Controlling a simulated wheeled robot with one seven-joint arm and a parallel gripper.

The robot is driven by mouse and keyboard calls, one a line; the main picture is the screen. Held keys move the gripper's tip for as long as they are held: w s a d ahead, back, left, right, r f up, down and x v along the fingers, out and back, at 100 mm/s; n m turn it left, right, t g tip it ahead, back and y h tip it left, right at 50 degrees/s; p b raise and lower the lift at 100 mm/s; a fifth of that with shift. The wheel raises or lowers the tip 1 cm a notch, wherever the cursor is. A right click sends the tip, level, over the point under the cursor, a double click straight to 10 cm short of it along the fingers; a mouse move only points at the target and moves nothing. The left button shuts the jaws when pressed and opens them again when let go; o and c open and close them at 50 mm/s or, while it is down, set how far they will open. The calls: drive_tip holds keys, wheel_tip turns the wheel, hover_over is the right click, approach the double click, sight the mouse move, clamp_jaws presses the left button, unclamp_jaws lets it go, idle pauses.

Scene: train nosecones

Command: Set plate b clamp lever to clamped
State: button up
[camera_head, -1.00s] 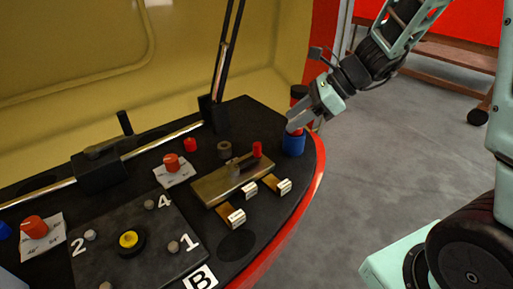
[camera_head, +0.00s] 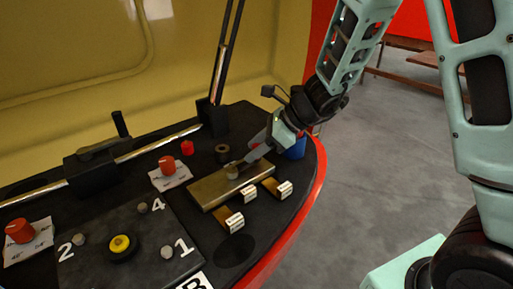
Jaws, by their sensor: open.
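A brass block (camera_head: 207,193) lies on the black console top. It carries a small lever with a grey pivot (camera_head: 232,173) and a red end. In the now view my gripper (camera_head: 247,158) is over the block's far right part, close to the lever, and hides most of its red end. I cannot tell whether the fingers touch the lever. My gripper is open. The black plate (camera_head: 120,262) with numbers, several grey pegs and a yellow-centred knob (camera_head: 121,244) lies to the left. A white label marked B (camera_head: 195,281) is at its near right corner, partly cut off.
Two brass tabs with white labels (camera_head: 235,222) (camera_head: 284,189) stick out in front of the block. Red knobs (camera_head: 167,164) (camera_head: 19,230) stand on white cards at left. A blue cylinder (camera_head: 297,149) is behind my gripper. A dark ring (camera_head: 222,153) is beyond the block.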

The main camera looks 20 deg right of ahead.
clamp_jaws()
drive_tip(key=shift+w+a+r+n+p, duration=0.1)
drive_tip(key=shift+w+n+p, duration=0.25)
drive_tip(key=shift+n+p, duration=0.2)
drive_tip(key=shift+w+a+n+g+y, duration=0.1)
drive_tip(key=shift+n+g+y, duration=0.2)
drive_tip(key=shift+g, duration=0.2)
unclamp_jaws()
wheel_tip(320, 180, up, 10)
drive_tip(key=p, duration=0.3)
drive_tip(key=shift+p, duration=0.35)
